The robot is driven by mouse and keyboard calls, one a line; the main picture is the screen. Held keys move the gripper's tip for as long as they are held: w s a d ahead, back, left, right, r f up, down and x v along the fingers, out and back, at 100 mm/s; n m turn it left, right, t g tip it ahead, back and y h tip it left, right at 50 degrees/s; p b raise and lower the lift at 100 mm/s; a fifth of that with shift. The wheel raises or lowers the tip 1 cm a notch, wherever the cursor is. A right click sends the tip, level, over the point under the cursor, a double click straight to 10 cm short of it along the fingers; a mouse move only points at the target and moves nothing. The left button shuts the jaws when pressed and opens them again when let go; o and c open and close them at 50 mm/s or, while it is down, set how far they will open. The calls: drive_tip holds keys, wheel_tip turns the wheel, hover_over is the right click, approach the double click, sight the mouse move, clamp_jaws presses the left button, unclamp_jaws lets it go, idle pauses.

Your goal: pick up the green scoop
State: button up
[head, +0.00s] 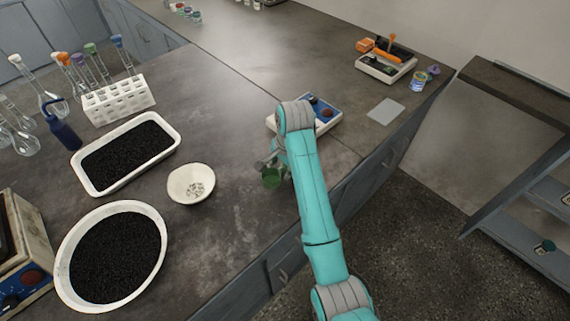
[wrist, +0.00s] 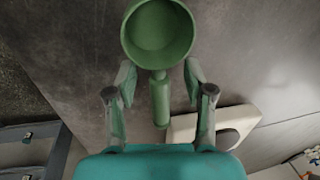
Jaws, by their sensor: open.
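The green scoop (wrist: 158,35) lies on the dark worktop, with its round cup at the top of the wrist view and its handle (wrist: 159,98) pointing down toward my palm. In the head view the scoop's cup (head: 271,178) shows just left of my arm. My gripper (wrist: 157,82) is open, with one finger on each side of the handle near the cup. A gap shows between each finger and the handle. In the head view my gripper (head: 272,160) is partly hidden behind my arm.
A blue and white device (head: 325,112) stands just behind my arm; its pale edge (wrist: 182,130) shows near the right finger. A small white bowl (head: 191,184) sits left of the scoop. A white tray (head: 172,122) and round white dish (head: 160,215) hold black grains.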

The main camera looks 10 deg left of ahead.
drive_tip(key=shift+f, duration=0.25)
clamp_jaws()
